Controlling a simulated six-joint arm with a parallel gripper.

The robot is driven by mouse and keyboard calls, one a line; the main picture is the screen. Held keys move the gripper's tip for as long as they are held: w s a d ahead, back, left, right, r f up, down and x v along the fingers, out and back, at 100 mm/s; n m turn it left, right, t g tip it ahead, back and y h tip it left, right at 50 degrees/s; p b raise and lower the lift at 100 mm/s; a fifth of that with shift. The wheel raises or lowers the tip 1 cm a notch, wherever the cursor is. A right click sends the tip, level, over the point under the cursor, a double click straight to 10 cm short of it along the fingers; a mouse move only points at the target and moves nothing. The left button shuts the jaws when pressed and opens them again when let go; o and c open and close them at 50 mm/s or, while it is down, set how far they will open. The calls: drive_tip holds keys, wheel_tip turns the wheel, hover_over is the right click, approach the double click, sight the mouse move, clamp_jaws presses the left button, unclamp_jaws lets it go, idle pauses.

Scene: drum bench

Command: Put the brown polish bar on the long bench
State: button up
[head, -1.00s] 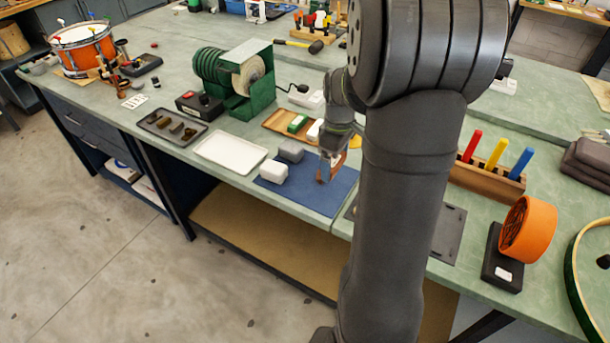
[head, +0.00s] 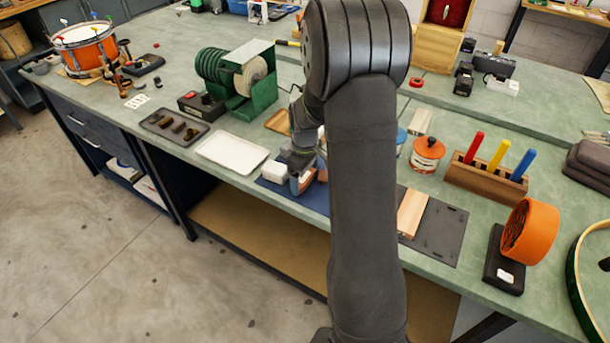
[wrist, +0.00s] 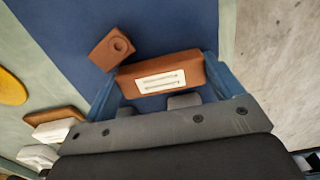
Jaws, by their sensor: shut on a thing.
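My gripper (wrist: 163,90) is shut on a reddish-brown bar (wrist: 187,67) with a white label, between its blue fingers in the wrist view. Its colour fits the brown polish bar, but I cannot read the label. In the head view my gripper (head: 302,182) is over the blue mat (head: 315,200), beside a white block (head: 272,171). A brown block with a round hole (wrist: 112,47) is just beyond the held bar in the wrist view. The long bench (head: 95,92) has a pale green top. My arm hides part of the mat.
A white tray (head: 232,153) and a dark tray (head: 150,123) with several dark bars are to the left. A green buffing machine (head: 262,98) stands behind. An orange-lidded jar (head: 427,155) and coloured sticks in a wooden rack (head: 470,180) are right. Bare bench shows far left.

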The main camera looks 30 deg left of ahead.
sight(305, 177)
drive_tip(key=o, duration=1)
drive_tip(key=shift+f, duration=0.1)
drive_tip(key=shift+c, duration=0.2)
wheel_tip(305, 177, up, 12)
